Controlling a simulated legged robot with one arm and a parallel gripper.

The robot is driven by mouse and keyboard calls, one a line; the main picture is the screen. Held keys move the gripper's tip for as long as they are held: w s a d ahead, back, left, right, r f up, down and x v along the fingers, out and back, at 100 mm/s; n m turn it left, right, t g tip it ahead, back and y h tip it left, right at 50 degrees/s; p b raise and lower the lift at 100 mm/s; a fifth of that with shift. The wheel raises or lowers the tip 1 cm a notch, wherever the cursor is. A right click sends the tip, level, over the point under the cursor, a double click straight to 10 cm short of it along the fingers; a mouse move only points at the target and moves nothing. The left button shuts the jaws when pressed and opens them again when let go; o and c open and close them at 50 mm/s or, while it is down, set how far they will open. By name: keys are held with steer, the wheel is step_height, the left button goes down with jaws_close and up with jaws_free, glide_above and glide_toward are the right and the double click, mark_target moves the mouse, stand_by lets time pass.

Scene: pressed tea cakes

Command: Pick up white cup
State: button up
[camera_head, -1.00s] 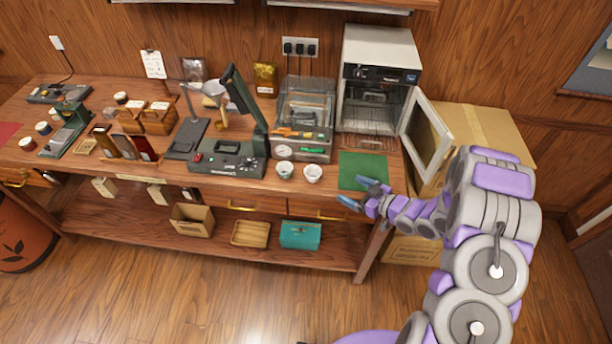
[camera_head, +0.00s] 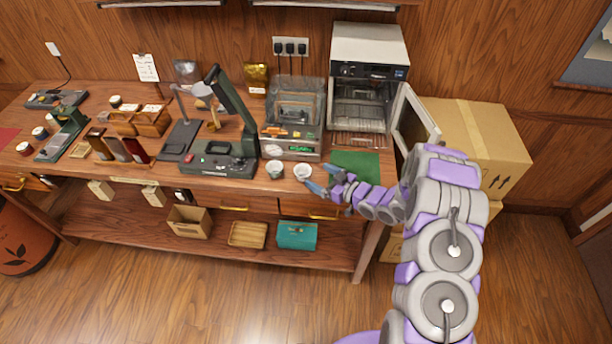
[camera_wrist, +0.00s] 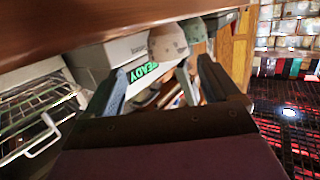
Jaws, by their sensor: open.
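The white cup (camera_head: 303,172) stands upright near the front edge of the workbench. A second, greyish-green cup (camera_head: 274,169) stands just to its left. My gripper (camera_head: 321,179) is open and empty, just right of the white cup, with its blue fingers pointing left toward it. A gap between the fingers and the cup is hard to judge. In the wrist view my gripper's two fingers (camera_wrist: 162,72) are spread, and a pale cup (camera_wrist: 168,43) shows beyond them, with part of the other cup behind it.
A green mat (camera_head: 356,166) lies right of the cups, partly behind my arm. A dark scale-like device (camera_head: 218,165) stands to the left and a clear-lidded machine (camera_head: 291,140) behind. An oven (camera_head: 362,90) has its door (camera_head: 413,120) open near my arm.

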mark_target(305, 171)
steer(key=w+a, duration=0.1)
steer(key=a, duration=0.1)
steer(key=a+f, duration=0.1)
steer(key=a, duration=0.2)
steer(key=w+a, duration=0.1)
steer(key=a, duration=0.1)
steer(key=shift+w+a+f+b, duration=0.2)
steer(key=shift+w+f+b, duration=0.1)
steer(key=shift+b, duration=0.1)
steer(key=shift+w, duration=0.25)
steer(key=shift+w+d+r, duration=0.1)
steer(key=shift+d+r, duration=0.1)
steer(key=shift+d, duration=0.95)
steer(key=a, duration=0.2)
steer(key=shift+a+f, duration=0.2)
steer(key=shift+a, duration=0.1)
steer(key=c, duration=0.6)
steer(key=shift+c, duration=0.9)
steer(key=shift+d, duration=0.3)
steer(key=shift+c, duration=0.7)
steer(key=shift+d+r, duration=0.2)
steer(key=shift+d, duration=0.55)
steer(key=shift+c, duration=0.9)
